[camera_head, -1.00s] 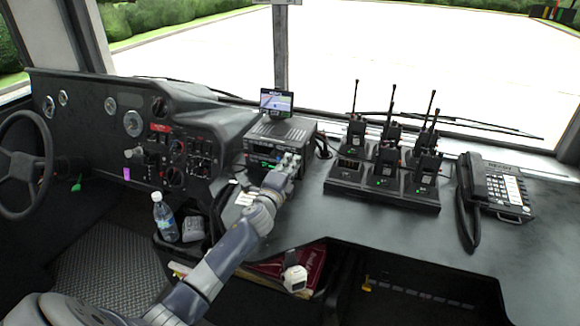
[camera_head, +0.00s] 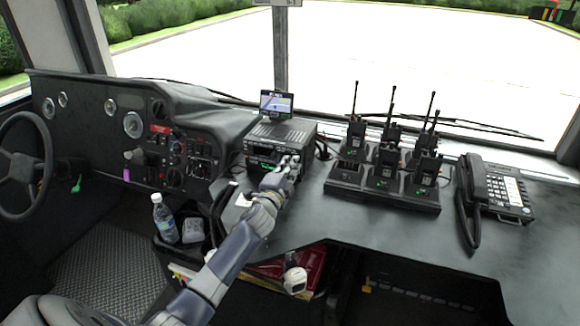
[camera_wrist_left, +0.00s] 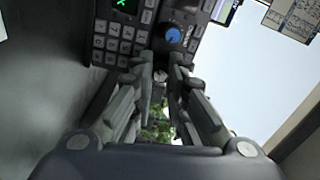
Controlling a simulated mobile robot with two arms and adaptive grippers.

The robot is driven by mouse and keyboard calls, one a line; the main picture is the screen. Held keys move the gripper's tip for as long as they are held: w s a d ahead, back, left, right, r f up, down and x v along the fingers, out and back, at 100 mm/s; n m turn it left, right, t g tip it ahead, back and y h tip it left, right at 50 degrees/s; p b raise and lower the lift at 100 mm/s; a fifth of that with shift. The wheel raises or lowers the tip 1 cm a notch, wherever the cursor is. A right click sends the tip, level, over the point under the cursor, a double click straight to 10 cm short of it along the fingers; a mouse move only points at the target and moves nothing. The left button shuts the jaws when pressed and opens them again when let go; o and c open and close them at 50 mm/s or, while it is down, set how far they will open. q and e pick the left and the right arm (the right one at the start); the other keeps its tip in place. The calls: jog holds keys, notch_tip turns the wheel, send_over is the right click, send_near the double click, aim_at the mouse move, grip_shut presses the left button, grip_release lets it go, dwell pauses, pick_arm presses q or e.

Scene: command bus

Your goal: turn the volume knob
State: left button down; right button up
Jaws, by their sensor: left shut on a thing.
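The radio unit (camera_head: 262,146) with a green display stands on the dashboard below a small screen. My left gripper (camera_head: 290,161) is at the right part of its front face and partly hides it. In the left wrist view, the two fingers (camera_wrist_left: 161,63) close around a small pale grey knob (camera_wrist_left: 160,77), which seems to be the volume knob. A larger blue knob (camera_wrist_left: 173,37) sits just above the fingertips, apart from them. A keypad (camera_wrist_left: 120,42) and the green display (camera_wrist_left: 125,5) are on the left of that view. My right gripper is not in view.
A rack of handheld radios (camera_head: 385,187) stands to the right of the gripper, with a desk phone (camera_head: 500,190) beyond it. A water bottle (camera_head: 164,218) stands in a bin at the left. The steering wheel (camera_head: 22,165) is far left. The dashboard top in front of the rack is clear.

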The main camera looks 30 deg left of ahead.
pick_arm(q)
jog(key=c, duration=1.8)
grip_release()
jog(key=shift+s, duration=0.1)
jog(key=v, duration=1.2)
jog(key=shift+f, duration=0.15)
